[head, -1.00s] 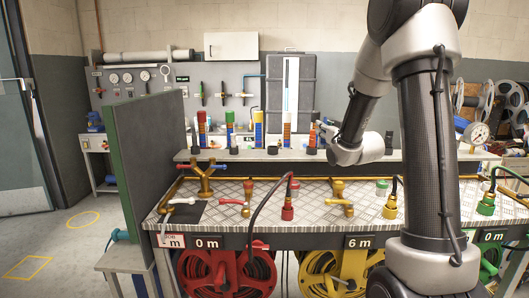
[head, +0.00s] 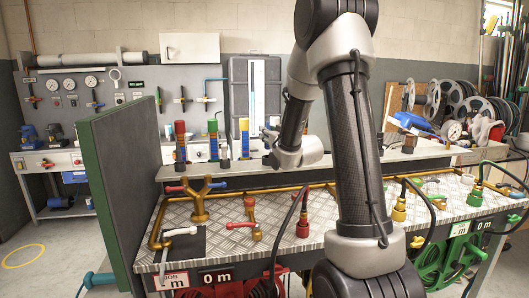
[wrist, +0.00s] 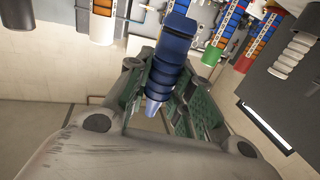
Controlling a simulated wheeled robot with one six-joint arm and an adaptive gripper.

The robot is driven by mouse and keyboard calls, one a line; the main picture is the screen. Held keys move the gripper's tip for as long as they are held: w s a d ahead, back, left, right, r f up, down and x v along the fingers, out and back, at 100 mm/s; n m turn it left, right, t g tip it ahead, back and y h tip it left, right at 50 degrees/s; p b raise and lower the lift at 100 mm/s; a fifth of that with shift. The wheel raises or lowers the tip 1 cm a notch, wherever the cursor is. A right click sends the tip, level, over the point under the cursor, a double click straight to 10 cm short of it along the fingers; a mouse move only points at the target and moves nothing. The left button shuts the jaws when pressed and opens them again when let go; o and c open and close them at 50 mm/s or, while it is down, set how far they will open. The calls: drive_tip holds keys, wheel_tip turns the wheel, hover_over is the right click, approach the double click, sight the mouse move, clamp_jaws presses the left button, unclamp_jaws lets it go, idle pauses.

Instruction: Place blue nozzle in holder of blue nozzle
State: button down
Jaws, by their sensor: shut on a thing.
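The blue nozzle (wrist: 167,58) is between the green fingers of my gripper (wrist: 160,85) in the wrist view, its narrow pale tip pointing down the picture. My gripper (head: 268,140) is shut on it. In the head view the gripper is small, just above the back shelf (head: 340,160), right of a yellow-topped striped holder (head: 244,138). Red-topped (head: 181,143) and green-topped (head: 213,140) striped holders stand further left. Similar striped ones hang at the top of the wrist view, with a green (wrist: 211,56) and a red (wrist: 245,62) end. I cannot tell which holder is the blue nozzle's.
A metal-topped bench (head: 215,237) with brass valves and hose fittings lies in front of the shelf. A tall grey panel (head: 128,190) with a green edge stands at its left. Hose reels (head: 462,255) hang below. My arm covers the bench's middle.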

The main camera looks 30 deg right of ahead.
drive_tip(key=shift+f, duration=2.6)
drive_tip(key=shift+f, duration=0.1)
drive_tip(key=c, duration=1.3)
unclamp_jaws()
drive_tip(key=shift+o, duration=0.2)
